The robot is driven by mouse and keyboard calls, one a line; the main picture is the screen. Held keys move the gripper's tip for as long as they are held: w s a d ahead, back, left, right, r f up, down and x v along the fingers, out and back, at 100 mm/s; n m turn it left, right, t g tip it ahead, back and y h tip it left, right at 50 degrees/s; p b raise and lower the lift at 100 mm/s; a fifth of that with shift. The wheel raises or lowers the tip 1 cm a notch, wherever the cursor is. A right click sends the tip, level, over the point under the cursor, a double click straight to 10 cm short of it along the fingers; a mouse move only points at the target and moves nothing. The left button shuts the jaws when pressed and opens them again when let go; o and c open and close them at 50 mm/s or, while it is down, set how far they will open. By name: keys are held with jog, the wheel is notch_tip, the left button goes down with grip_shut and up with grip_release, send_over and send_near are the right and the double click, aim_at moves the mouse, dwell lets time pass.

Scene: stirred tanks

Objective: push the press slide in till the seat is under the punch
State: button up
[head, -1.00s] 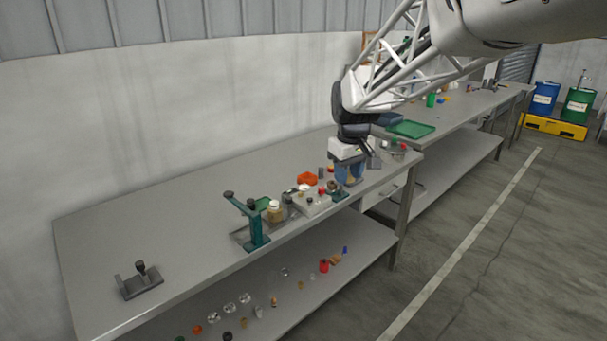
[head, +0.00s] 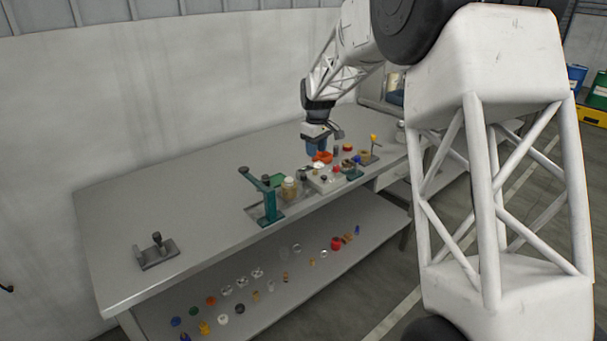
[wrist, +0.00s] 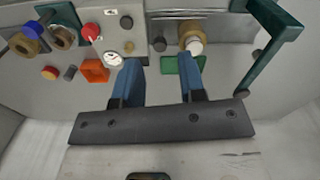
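A teal press-like frame (head: 270,203) with an overhanging arm stands near the front edge of the bench. It also shows at upper right in the wrist view (wrist: 272,42). A grey metal base (wrist: 225,27) lies beside it; I cannot tell a slide, seat or punch apart. My gripper (head: 316,150) is behind and to the right of the frame, above the bench. In the wrist view its blue fingers (wrist: 158,60) are apart with nothing held between them.
A jar (head: 289,189), a light control box (head: 325,182) and an orange part (head: 323,157) stand right of the frame. A dark fixture with a knob (head: 157,250) is at the left. The bench between is clear. Several small items lie on the lower shelf (head: 300,292).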

jog(key=n, duration=0.1)
send_over(303, 175)
notch_tip(303, 175, down, 5)
jog(key=shift+f, duration=0.15)
jog(key=shift+d, duration=0.1)
jog(key=shift+f, duration=3.9)
jog(key=shift+c, duration=0.3)
grip_shut()
